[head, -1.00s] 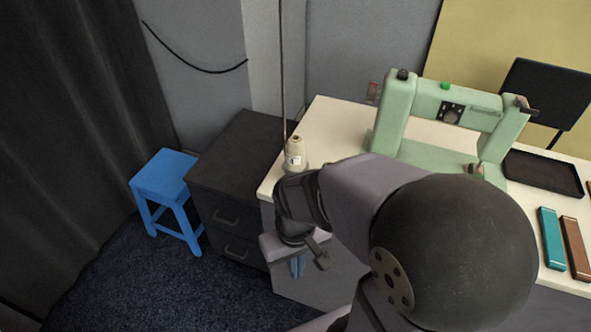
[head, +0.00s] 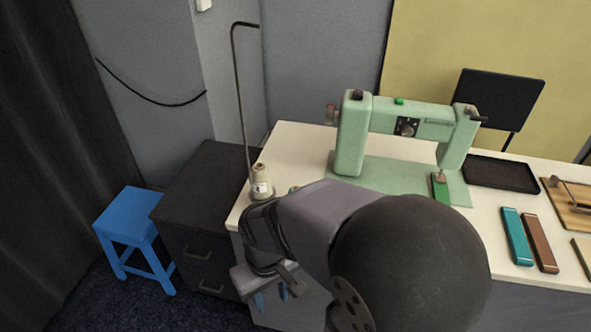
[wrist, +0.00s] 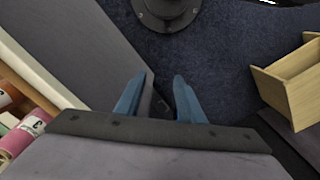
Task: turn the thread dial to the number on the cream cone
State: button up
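The cream cone (head: 261,183) stands upright at the table's left end, beside a tall thin hooked rod. It has a small white label; its number is too small to read. The pale green sewing machine (head: 350,140) stands at the back of the table. Its dial (head: 406,126) is on a dark square plate on the front of the machine's arm; its setting is not readable. My gripper (head: 270,297) hangs in front of the table's left end, below the cone and away from the dial. In the wrist view its blue fingers (wrist: 160,98) are apart with nothing between them.
A black tray (head: 500,173), a teal bar (head: 517,236) and a brown bar (head: 540,243) lie on the right of the table. A blue stool (head: 128,228) and dark drawers (head: 200,215) stand left. The wrist view shows a pink labelled spool (wrist: 24,137) and a wooden box (wrist: 290,80).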

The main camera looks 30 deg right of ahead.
jog(key=shift+o, duration=0.2)
jog(key=w+d+r+n+t+h+b, duration=0.1)
jog(key=w+d+r+n+t+h, duration=0.1)
jog(key=w+d, duration=0.4)
jog(key=d+r+n, duration=0.1)
jog(key=d, duration=0.3)
jog(key=shift+w+d+n+t+b, duration=0.25)
jog(key=shift+w+n+t+b, duration=0.05)
jog(key=shift+w+n+t, duration=0.1)
jog(key=n+t+h+b, duration=1.05)
jog(key=n+b, duration=1.25)
jog(key=b, duration=0.5)
send_near(408, 132)
jog(key=shift+w+g, duration=0.25)
jog(key=shift+w, duration=0.05)
jog(key=shift+w, duration=0.1)
jog(key=shift+x, duration=3.6)
jog(key=shift+d, duration=0.1)
jog(key=c, duration=1)
